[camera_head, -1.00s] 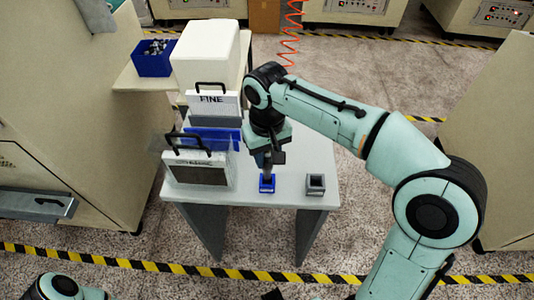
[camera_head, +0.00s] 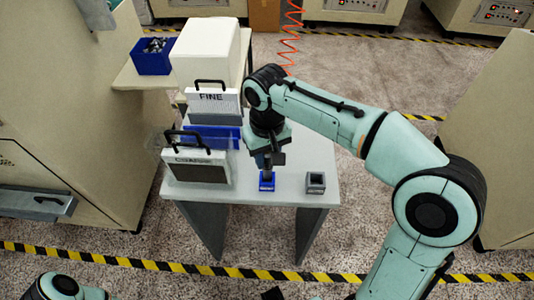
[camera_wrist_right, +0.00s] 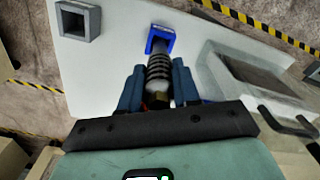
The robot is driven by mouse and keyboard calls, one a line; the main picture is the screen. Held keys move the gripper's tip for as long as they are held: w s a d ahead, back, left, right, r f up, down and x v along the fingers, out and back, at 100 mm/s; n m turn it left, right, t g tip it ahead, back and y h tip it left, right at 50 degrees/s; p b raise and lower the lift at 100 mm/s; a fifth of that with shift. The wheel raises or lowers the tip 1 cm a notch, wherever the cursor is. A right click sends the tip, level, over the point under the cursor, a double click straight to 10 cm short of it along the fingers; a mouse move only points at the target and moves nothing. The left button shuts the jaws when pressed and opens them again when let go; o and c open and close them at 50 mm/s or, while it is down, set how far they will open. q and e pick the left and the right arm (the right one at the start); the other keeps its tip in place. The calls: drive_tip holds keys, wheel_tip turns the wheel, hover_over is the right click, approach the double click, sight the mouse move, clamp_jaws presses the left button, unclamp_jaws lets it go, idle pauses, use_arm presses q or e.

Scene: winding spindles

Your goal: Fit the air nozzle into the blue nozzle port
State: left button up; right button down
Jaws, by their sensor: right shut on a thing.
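The blue nozzle port (camera_head: 267,183) stands near the front edge of the small table; it also shows in the right wrist view (camera_wrist_right: 161,33). My right gripper (camera_head: 268,163) is above it, pointing down. In the right wrist view its blue fingers (camera_wrist_right: 158,88) are shut on the air nozzle (camera_wrist_right: 160,66), a grey piece with a dark coil and a brass-coloured part. The nozzle's far end is at the blue port's opening; I cannot tell how deep it sits. My left gripper is not in view; only part of my left arm shows at the lower left.
A grey square port (camera_head: 316,182) stands right of the blue one. Left of my gripper are filter panels marked FINE (camera_head: 212,101) and COARSE (camera_head: 196,168), with handles. A blue bin (camera_head: 153,57) sits on a side shelf. A red coiled hose (camera_head: 290,40) hangs at the back.

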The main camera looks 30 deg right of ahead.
sight(267, 166)
drive_tip(key=shift+f+b, duration=1.25)
drive_tip(key=shift+f, duration=0.75)
drive_tip(key=c, duration=0.7)
unclamp_jaws()
drive_tip(key=shift+c, duration=0.2)
drive_tip(key=shift+r, duration=0.1)
wheel_tip(267, 166, up, 13)
drive_tip(key=p, duration=0.3)
drive_tip(key=shift+r, duration=0.15)
